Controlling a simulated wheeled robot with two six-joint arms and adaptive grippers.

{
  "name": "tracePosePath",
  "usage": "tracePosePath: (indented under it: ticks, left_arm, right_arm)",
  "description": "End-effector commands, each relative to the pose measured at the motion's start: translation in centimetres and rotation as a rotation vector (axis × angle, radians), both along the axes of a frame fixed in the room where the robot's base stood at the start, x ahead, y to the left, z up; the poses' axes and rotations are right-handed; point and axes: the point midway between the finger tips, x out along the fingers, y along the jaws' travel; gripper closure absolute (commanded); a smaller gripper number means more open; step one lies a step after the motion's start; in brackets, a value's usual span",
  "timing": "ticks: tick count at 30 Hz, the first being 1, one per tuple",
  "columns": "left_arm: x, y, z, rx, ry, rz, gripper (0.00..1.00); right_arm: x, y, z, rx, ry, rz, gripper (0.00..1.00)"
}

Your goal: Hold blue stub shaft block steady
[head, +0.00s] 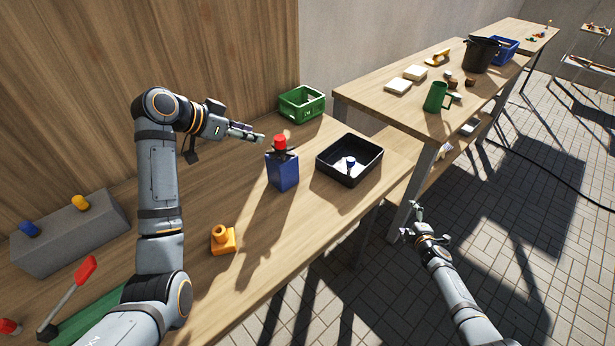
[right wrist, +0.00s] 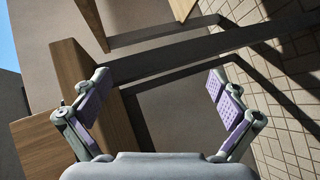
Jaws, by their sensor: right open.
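A tall blue block (head: 283,172) stands upright on the wooden workbench. A dark crosspiece (head: 284,153) and a red cap (head: 280,142) sit on its top, hiding any shaft there. My left gripper (head: 260,137) points right, just left of the red cap in the head view; its fingers are seen edge-on, and I see nothing held in them. My right gripper (head: 412,220) is out over the floor, right of the bench. In the right wrist view it (right wrist: 158,100) is open and empty, with fingers wide apart.
A green crate (head: 302,103) is behind, an orange stub piece (head: 223,240) in front. A grey block (head: 68,243) lies at left. A second table (head: 400,107) stands beyond.

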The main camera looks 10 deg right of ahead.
Motion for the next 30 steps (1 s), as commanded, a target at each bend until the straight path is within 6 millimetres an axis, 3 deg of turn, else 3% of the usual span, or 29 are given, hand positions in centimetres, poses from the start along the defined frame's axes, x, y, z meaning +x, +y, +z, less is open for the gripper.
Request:
tracePosePath:
  ticks: [1,6,11,14,15,22,27,30]
  left_arm:
    - [0.0,0.0,0.0,0.000,0.000,0.000,0.62]
    - [0.0,0.0,0.0,0.000,0.000,0.000,0.62]
    - [0.0,0.0,0.0,0.000,0.000,0.000,0.62]
    - [0.0,0.0,0.0,0.000,0.000,0.000,0.62]
    - [0.0,0.0,0.0,0.000,0.000,0.000,0.62]
    - [0.0,0.0,0.0,0.000,0.000,0.000,0.62]
    - [0.0,0.0,0.0,0.000,0.000,0.000,0.62]
    - [0.0,0.0,0.0,0.000,0.000,0.000,0.62]
  right_arm:
    - [2.1,-0.3,3.2,-0.073,-0.052,0.048,0.03]
    - [7.3,-0.2,13.8,-0.357,-0.211,0.212,0.03]
    - [10.4,0.3,23.5,-0.651,-0.341,0.337,0.03]
    - [11.5,2.1,29.1,-0.866,-0.418,0.424,0.03]
    - [11.5,4.3,29.9,-0.959,-0.447,0.476,0.03]
    - [8.7,18.5,25.4,-1.209,-0.549,0.684,0.03]
    - [5.2,28.1,24.3,-1.423,-0.659,0.779,0.03]
    - [3.4,32.0,24.4,-1.536,-0.710,0.804,0.03]
